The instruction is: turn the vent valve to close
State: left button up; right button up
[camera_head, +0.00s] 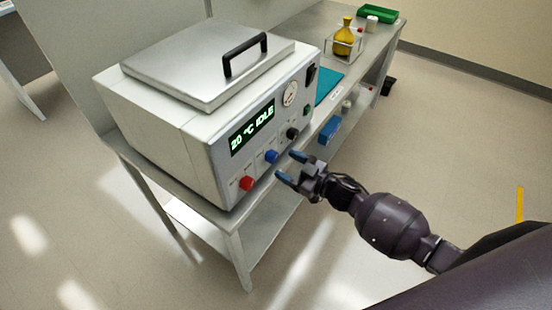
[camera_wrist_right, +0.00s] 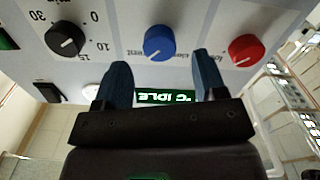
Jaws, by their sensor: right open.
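A blue knob (camera_head: 271,156) sits on the front panel of the grey-white benchtop unit (camera_head: 170,140), between a red knob (camera_head: 247,183) and a black knob (camera_head: 292,133). In the right wrist view the blue knob (camera_wrist_right: 159,42) has a partly hidden label ending in "ent", which fits the vent valve. My right gripper (camera_head: 292,168) is open and empty in front of the panel, just right of the blue knob. In the wrist view its fingertips (camera_wrist_right: 161,68) lie to either side below the knob, apart from it. My left gripper is not in view.
The display (camera_head: 252,130) reads "20 °C IDLE". A gauge (camera_head: 290,93) sits on the panel and a black handle (camera_head: 245,54) on the lid. A yellow flask (camera_head: 344,36), teal mat (camera_head: 328,86) and green tray (camera_head: 378,13) are farther along the bench. The floor in front is clear.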

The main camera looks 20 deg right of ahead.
aim_at(276, 159)
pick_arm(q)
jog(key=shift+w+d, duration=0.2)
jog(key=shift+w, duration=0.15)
pick_arm(e)
jog(key=shift+x, duration=2.25)
jog(key=shift+d, duration=0.1)
jog(key=c, duration=0.9)
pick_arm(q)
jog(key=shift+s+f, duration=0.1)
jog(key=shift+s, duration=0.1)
pick_arm(e)
jog(key=shift+c, duration=0.2)
